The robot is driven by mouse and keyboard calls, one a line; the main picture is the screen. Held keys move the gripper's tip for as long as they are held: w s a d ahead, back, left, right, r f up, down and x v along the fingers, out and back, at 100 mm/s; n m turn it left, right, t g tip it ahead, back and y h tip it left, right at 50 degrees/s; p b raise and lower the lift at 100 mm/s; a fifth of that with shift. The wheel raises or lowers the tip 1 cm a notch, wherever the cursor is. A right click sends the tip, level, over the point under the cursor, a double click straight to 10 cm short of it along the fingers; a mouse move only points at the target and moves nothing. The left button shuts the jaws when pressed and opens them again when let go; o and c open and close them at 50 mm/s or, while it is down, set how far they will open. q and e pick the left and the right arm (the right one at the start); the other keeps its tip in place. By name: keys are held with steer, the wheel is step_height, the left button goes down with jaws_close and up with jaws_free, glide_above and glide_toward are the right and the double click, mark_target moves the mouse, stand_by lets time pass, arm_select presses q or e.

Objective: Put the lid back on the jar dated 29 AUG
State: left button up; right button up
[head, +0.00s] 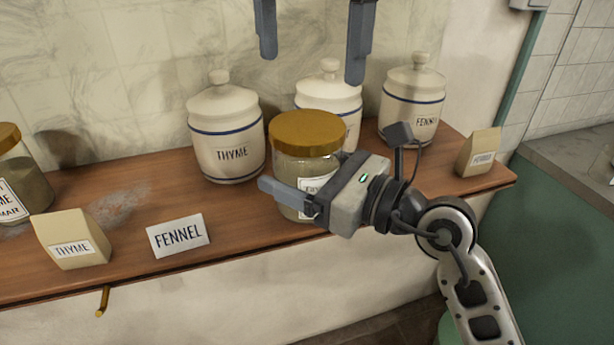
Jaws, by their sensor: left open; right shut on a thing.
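A glass jar (305,167) with pale contents stands on the wooden shelf, in front of the middle white canister. A gold lid (306,131) sits on its top and looks level. My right gripper (288,180) is shut on this jar from the right, with one finger across its front. That finger and the gripper body cover much of the jar's label, so its date cannot be read. My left gripper (312,70) is open and empty above the jar, pointing down, its two fingers wide apart.
Another gold-lidded jar (28,180), dated MAR, stands at the left edge. White canisters (228,130) line the back. A THYME packet (72,240), a FENNEL card (178,236) and another packet (478,153) stand on the shelf (140,205). A brass hook (103,300) hangs below.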

mark_target(307, 125)
arm_select(q)
steer(key=shift+m, duration=0.7)
steer(key=shift+f, duration=4)
steer(key=c, duration=1)
steer(key=shift+m, duration=0.8)
steer(key=o, duration=1)
